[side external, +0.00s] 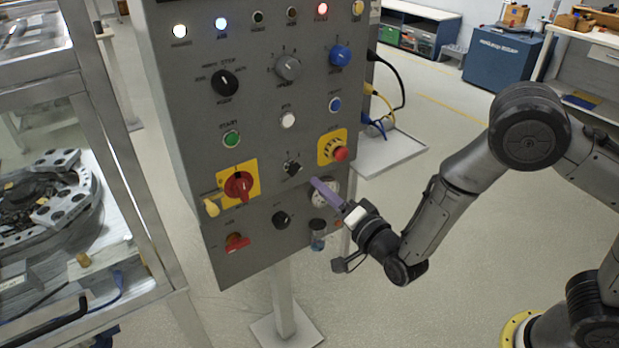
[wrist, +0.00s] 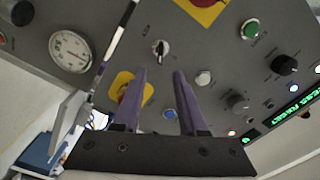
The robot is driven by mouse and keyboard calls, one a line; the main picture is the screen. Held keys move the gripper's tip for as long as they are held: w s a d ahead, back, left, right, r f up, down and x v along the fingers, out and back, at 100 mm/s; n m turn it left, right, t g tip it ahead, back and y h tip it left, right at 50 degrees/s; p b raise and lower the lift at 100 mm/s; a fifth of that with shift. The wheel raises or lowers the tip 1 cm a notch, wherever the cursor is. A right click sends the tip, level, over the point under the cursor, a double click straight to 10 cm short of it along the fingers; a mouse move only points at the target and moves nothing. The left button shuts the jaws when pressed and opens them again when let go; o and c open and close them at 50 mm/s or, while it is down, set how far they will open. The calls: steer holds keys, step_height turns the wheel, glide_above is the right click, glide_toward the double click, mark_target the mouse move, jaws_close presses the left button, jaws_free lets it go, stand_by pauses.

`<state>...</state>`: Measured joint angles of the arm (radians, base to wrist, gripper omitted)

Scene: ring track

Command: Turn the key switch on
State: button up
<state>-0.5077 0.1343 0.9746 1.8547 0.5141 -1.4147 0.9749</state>
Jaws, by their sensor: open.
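The key switch (side external: 292,168) is a small dark and silver switch on the grey panel, between the red rotary handle and the emergency stop. In the wrist view the key switch (wrist: 160,48) lies just beyond the fingertips, roughly centred between them. Its exact turn position is too small to tell. My gripper (side external: 316,182) has purple fingers and points at the panel, just right of and below the switch in the side view. In the wrist view my gripper (wrist: 160,72) is open, with nothing between the fingers. The fingertips appear apart from the switch.
The red rotary handle (side external: 238,187) on its yellow plate is left of the switch. The emergency stop (side external: 340,154) is at the upper right. A round gauge (wrist: 70,50) and a black knob (side external: 282,218) are close by. A metal frame (side external: 125,160) stands at left.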

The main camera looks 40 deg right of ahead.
steer(key=s, duration=0.5)
